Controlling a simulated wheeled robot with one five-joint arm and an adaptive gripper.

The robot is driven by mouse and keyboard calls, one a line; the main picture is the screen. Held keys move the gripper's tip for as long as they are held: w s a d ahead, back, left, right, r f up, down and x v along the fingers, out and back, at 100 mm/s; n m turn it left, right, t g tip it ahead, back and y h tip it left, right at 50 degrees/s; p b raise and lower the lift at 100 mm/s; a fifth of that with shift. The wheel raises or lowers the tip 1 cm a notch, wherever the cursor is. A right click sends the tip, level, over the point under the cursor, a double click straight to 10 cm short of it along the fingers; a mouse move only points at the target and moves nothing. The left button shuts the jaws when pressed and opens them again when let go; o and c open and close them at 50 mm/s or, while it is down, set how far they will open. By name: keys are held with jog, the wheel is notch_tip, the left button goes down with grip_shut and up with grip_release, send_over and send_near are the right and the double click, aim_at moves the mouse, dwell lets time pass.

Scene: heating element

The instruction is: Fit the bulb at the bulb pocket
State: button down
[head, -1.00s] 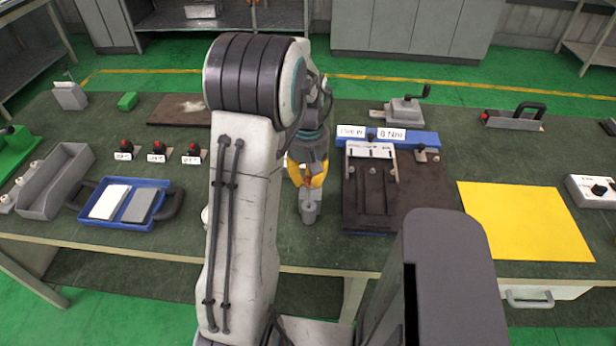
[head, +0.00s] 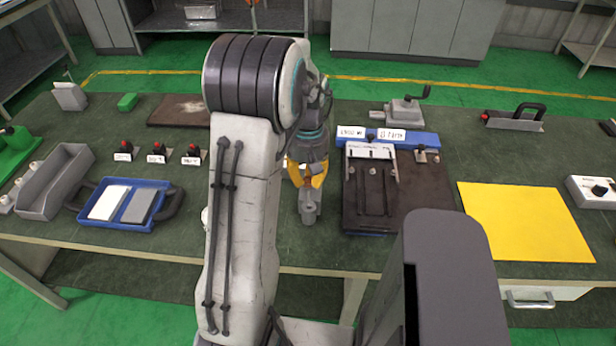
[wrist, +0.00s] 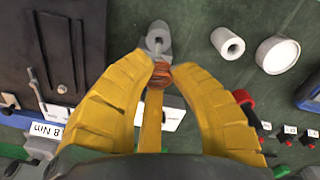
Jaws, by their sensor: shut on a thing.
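My gripper (wrist: 158,70) has yellow fingers, and their tips are closed around a copper-coloured piece that I take to be the bulb (wrist: 158,76). In the head view my gripper (head: 307,182) points down between the arm and the dark fixture plate. A small grey fitting with a round opening, which looks like the bulb pocket (wrist: 157,37), stands just beyond the fingertips in the wrist view. It also shows below the gripper in the head view (head: 310,212). The bulb and the fitting line up closely; I cannot tell whether the bulb is inside or touching it.
The dark fixture plate (head: 350,215) with a blue back bar is close on the right. A hollow grey cylinder (wrist: 228,42) and a white round part (wrist: 277,55) lie near the fitting. A blue tray (head: 160,226) stands left, a yellow sheet (head: 525,222) right.

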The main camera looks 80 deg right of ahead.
jog(key=shift+f+b, duration=2.9)
jog(key=shift+f, duration=0.55)
dwell(0.5)
jog(key=c, duration=1)
grip_release()
jog(key=shift+c, duration=0.2)
jog(key=shift+r, duration=0.15)
notch_tip(320, 180, up, 12)
jog(key=shift+f, duration=0.15)
